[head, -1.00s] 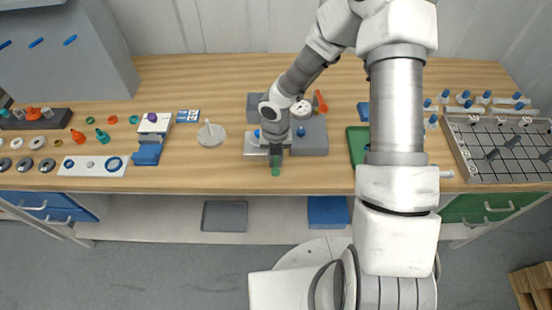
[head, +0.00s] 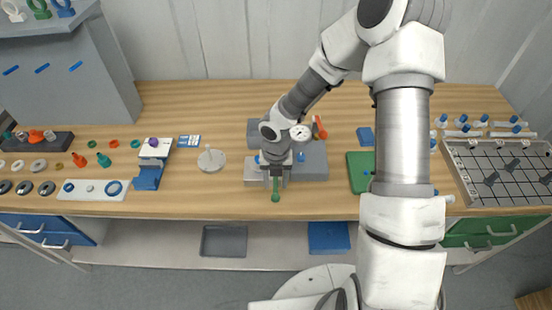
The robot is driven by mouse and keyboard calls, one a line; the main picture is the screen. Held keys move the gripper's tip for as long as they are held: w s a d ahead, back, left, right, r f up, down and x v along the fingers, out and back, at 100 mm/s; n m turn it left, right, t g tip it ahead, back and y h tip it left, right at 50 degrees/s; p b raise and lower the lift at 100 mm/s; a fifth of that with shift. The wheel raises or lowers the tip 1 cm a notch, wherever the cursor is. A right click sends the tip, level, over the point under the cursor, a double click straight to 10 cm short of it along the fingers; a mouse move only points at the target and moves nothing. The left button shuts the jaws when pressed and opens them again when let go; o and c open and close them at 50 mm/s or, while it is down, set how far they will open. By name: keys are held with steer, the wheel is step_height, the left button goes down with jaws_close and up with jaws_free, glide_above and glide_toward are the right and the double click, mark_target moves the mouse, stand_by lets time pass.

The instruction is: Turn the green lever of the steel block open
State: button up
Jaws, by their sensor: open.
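The steel block (head: 312,162) stands near the front middle of the wooden table, with a lower light-grey section at its left. The green lever (head: 276,191) sticks out toward the table's front edge. My gripper (head: 276,182) points down at the block's front left, with its two fingers apart, one on each side of the lever. I cannot tell whether the fingers touch it. My wrist hides part of the block and the lever's root. An orange-red lever (head: 318,127) and a white round gauge (head: 300,132) show behind my gripper.
A grey disc with a pin (head: 211,160) and a blue-and-white stand (head: 150,165) are at the left. A green tray (head: 360,172) lies to the right, partly behind my arm. A grid rack (head: 500,172) is at the far right. The table front between disc and block is clear.

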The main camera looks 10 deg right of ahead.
mark_target(276, 190)
step_height(276, 190, up, 15)
steer(key=p, duration=0.1)
steer(key=shift+r+p, duration=0.2)
steer(key=shift+p, duration=0.1)
stand_by(0.4)
